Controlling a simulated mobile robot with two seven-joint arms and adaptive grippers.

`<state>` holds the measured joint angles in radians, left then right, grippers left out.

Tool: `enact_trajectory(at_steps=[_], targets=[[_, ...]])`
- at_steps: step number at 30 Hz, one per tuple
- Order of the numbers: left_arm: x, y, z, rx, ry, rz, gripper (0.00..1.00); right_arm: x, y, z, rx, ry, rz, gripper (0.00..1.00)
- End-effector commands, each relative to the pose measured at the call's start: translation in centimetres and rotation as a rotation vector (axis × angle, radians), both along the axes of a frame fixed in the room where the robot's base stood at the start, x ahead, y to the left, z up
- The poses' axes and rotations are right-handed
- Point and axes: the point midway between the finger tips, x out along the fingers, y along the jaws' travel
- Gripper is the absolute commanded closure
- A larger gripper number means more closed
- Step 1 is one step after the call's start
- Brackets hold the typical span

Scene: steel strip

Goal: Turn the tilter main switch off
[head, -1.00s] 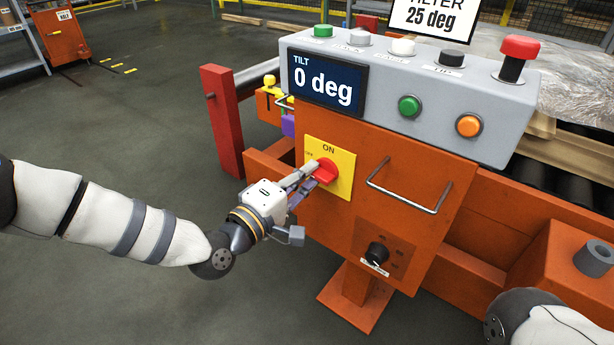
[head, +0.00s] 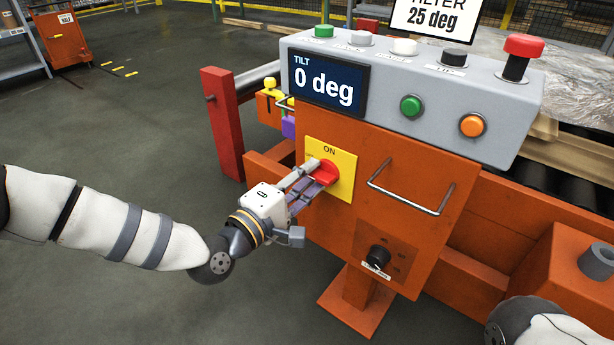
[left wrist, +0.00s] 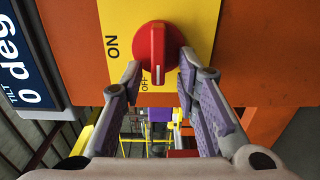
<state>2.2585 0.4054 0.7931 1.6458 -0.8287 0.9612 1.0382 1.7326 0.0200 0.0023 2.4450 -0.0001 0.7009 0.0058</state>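The tilter main switch is a red rotary knob (head: 326,172) on a yellow plate (head: 345,182) on the orange cabinet's front. In the left wrist view the knob (left wrist: 157,50) has its white pointer mark towards the partly hidden OFF label, with the ON label off to the left. My left gripper (head: 311,181) is at the knob; its fingers (left wrist: 160,66) are spread, one on each side of it. I cannot tell whether the fingertips touch the knob's base. My right gripper is out of view.
Above is a grey console (head: 440,95) with a display (head: 326,82) reading 0 deg, several buttons and a red mushroom button (head: 520,55). A metal handle (head: 410,198) juts out right of the switch. A black knob (head: 378,257) sits lower. A red post (head: 222,122) stands left.

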Motion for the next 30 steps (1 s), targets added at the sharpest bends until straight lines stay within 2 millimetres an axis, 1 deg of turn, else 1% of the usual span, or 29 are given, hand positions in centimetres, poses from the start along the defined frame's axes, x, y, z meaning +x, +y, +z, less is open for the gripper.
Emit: enact_trajectory(at_steps=[8,11,18,21,25,30], targets=[[-0.2,0.3,0.1,0.001,-0.002,0.002,0.70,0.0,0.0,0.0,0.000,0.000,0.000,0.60],[-1.5,1.3,0.1,-0.001,-0.002,0.003,0.70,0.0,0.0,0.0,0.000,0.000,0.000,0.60],[-6.8,5.1,0.1,-0.001,0.001,0.003,0.70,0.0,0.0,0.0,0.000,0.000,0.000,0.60],[-8.4,6.2,0.1,-0.001,0.000,0.003,0.70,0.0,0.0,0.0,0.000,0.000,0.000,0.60],[-9.5,7.0,0.1,0.000,-0.001,0.002,0.70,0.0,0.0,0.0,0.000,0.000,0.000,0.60],[-9.7,7.1,0.1,0.001,-0.002,0.001,0.70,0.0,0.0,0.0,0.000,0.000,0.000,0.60]])
